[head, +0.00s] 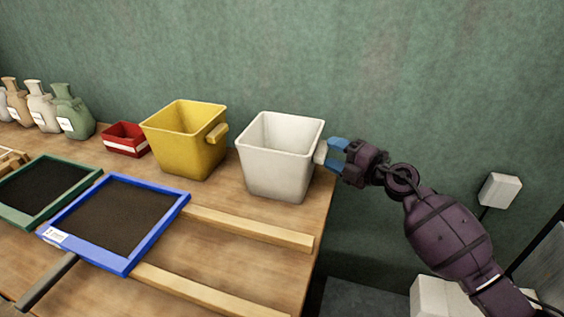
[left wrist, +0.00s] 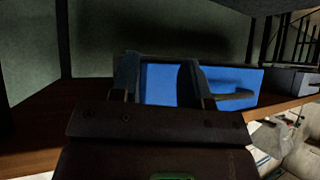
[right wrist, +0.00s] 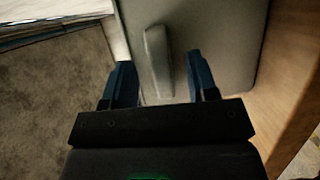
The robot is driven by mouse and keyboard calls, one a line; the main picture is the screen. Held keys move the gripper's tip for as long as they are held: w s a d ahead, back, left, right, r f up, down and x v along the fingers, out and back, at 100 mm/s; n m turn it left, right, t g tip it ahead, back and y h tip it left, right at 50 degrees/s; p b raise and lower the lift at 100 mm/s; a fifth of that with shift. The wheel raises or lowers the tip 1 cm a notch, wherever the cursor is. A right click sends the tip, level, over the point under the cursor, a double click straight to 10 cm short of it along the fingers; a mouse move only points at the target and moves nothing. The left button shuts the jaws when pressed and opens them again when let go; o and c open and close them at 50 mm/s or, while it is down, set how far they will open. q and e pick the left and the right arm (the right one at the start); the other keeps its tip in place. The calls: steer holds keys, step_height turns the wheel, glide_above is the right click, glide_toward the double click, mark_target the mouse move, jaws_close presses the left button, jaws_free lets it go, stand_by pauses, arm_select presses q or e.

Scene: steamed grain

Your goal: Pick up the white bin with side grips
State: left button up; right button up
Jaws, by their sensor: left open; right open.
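The white bin (head: 279,163) stands upright on the wooden table near its right end, with a side grip (head: 321,155) on its right wall. My right gripper (head: 334,153) is open at this grip, coming from the right. In the right wrist view the grip (right wrist: 157,62) lies between the two spread fingers (right wrist: 160,72), close to the bin's wall (right wrist: 225,40). Any grip on the bin's left wall is hidden in the head view. My left gripper (left wrist: 158,78) is open and outside the head view; a blue surface (left wrist: 228,82) lies in front of its fingers.
A yellow bin (head: 184,147) stands left of the white bin, with a red box (head: 125,139) beyond it. Blue-framed (head: 186,203) and green-framed (head: 98,173) trays lie at the front left. Wooden strips (head: 250,228) lie on the table. A green wall (head: 400,70) rises behind.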

steer(key=shift+x, duration=0.95)
jaws_close()
steer(key=shift+r, duration=0.1)
